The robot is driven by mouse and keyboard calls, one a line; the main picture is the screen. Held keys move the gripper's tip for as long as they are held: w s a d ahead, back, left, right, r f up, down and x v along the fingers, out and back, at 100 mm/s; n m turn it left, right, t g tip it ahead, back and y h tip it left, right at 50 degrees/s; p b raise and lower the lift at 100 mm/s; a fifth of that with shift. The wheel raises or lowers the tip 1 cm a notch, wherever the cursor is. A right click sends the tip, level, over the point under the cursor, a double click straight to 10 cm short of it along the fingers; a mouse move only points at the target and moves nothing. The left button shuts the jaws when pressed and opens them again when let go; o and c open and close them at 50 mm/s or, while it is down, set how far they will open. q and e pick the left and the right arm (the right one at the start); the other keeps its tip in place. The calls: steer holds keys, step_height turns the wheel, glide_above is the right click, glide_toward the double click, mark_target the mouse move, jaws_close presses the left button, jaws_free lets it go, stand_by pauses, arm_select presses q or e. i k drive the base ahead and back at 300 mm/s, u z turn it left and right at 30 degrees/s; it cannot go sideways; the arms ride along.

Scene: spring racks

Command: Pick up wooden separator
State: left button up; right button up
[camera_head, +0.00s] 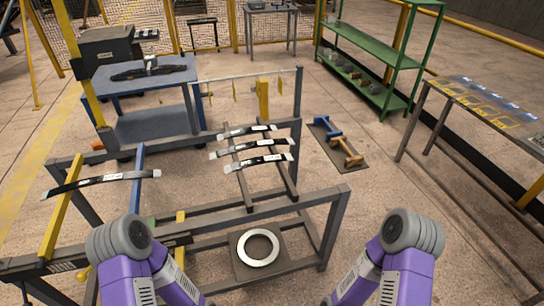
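A brown wooden separator (347,152) lies on a dark mat (352,168) on the floor, right of the spring rack. A similar blue piece (326,128) lies beside it on the same mat, farther back. My two purple arms come in at the bottom left and bottom right of the head view. Neither gripper shows, so I cannot see what either one holds. Both visible arm parts are well apart from the separator.
A dark metal rack (325,194) stands in front of me, bearing several leaf springs (258,162). A metal ring (258,248) lies on a plate beneath. A blue workbench (150,80), green shelf (372,88) and grey table (432,105) stand around.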

mark_target(352, 161)
steer(key=z, duration=1.75)
steer(key=i, duration=3.6)
steer(key=u, duration=4)
